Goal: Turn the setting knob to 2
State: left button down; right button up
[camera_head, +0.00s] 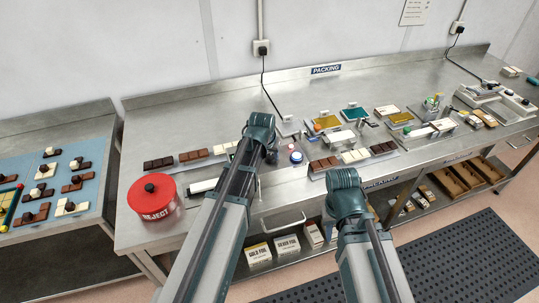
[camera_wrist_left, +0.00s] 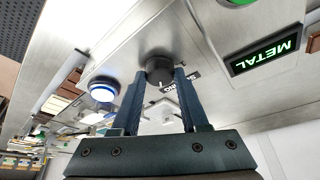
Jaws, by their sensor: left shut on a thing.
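The setting knob (camera_wrist_left: 159,66) is a round black knob on a pale metal panel in the left wrist view. My left gripper (camera_wrist_left: 157,76) is shut on it, with one finger on each side. A black label beside the knob is partly hidden by a finger, and I cannot read the knob's position. In the head view my left gripper (camera_head: 268,152) is over the front of the packing bench, and my arm hides the knob there. My right arm ends in front of the bench edge, and its fingers are hidden.
A lit METAL sign (camera_wrist_left: 267,50) and a blue-white button (camera_wrist_left: 103,89) are near the knob. In the head view, a red REJECT bin (camera_head: 153,196) stands at the left, and chocolate trays (camera_head: 352,163) lie right of my left arm.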

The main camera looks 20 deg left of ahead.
pick_arm(q)
jog(key=n+y, duration=0.1)
jog(key=n, duration=0.2)
jog(key=n+y, duration=0.1)
jog(key=n, duration=0.2)
jog(key=shift+d+g, duration=0.15)
jog(key=shift+g, duration=0.25)
jog(key=shift+n, duration=0.4)
jog(key=shift+c, duration=2.1)
grip_release()
jog(key=shift+r+y, duration=0.15)
jog(key=shift+y, duration=0.15)
jog(key=p+v, duration=1.2)
jog(key=v, duration=0.1)
jog(key=shift+r+p, duration=0.25)
jog(key=shift+p, duration=0.1)
